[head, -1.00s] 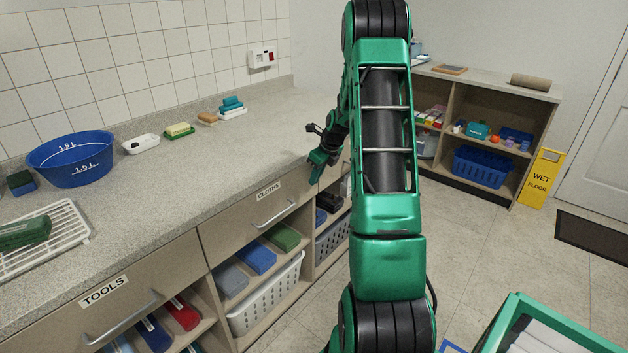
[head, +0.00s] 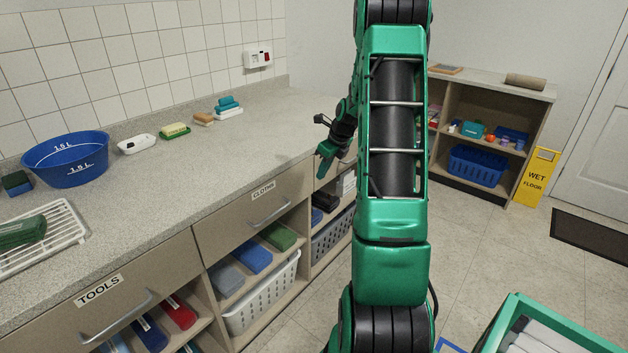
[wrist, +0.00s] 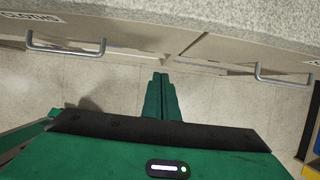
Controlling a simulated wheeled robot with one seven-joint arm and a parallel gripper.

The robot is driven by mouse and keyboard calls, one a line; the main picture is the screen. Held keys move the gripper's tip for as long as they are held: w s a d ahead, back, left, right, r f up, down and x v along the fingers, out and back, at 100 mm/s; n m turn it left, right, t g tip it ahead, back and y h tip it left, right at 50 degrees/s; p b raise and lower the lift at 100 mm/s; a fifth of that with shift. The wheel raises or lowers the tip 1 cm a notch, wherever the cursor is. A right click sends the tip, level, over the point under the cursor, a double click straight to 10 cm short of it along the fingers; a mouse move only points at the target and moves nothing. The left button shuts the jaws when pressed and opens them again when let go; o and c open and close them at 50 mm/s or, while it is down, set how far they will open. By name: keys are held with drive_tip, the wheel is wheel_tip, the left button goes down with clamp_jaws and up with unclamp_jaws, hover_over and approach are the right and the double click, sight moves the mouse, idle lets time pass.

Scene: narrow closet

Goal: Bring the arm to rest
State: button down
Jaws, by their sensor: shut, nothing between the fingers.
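My green arm stands upright in the middle of the head view. My gripper (head: 325,163) shows small beside it, just off the front edge of the counter (head: 180,172), near the drawer labelled CLOTHS (head: 262,192). In the wrist view my gripper (wrist: 161,80) has its green fingers together with nothing between them. The counter edge and two drawer handles (wrist: 66,48) lie beyond the fingertips, with floor visible below. The fingers do not appear to touch anything.
The TOOLS drawer (head: 105,297) is closed at lower left. A blue bowl (head: 68,165) and a white rack (head: 50,245) stand on the counter. A yellow wet-floor sign (head: 538,177) stands at right. The floor (head: 480,245) right of my arm is mostly clear.

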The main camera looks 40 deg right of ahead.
drive_tip(key=shift+v, duration=2.65)
drive_tip(key=shift+s, duration=0.1)
drive_tip(key=s+a+r+n+g, duration=0.1)
drive_tip(key=s+a+r+n, duration=0.3)
drive_tip(key=s+a+n, duration=0.35)
drive_tip(key=s+a+r+n+g, duration=0.2)
drive_tip(key=s+a+r+n, duration=0.2)
drive_tip(key=s+a+n, duration=0.35)
drive_tip(key=s+a+n+g, duration=0.1)
drive_tip(key=s+a+n, duration=1.1)
drive_tip(key=s, duration=0.3)
drive_tip(key=shift+s+f+n, duration=0.2)
drive_tip(key=shift+s+n, duration=0.1)
drive_tip(key=shift+n, duration=0.4)
